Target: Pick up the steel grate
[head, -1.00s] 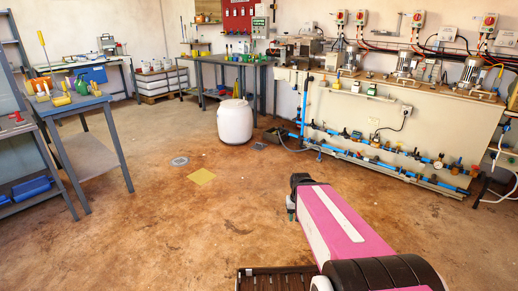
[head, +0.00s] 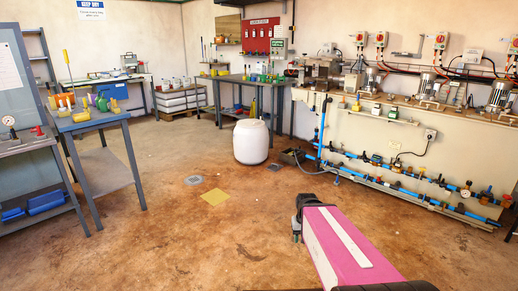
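A small grey square plate (head: 193,180) lies flat on the brown floor, left of centre; it may be the steel grate, but it is too small to tell. A darker grey square (head: 273,167) lies on the floor just right of the white drum and could also be a grate. My gripper (head: 297,233) hangs at the end of my pink arm, low in the head view, pointing down. It is apart from both squares, nearer to me and to their right. Its fingers are small and dark, so their opening cannot be made out.
A yellow square (head: 214,197) lies on the floor near the grey plate. A white drum (head: 251,142) stands behind. A blue-grey table (head: 105,158) is at the left, and a pipe-and-motor bench (head: 375,140) lines the right.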

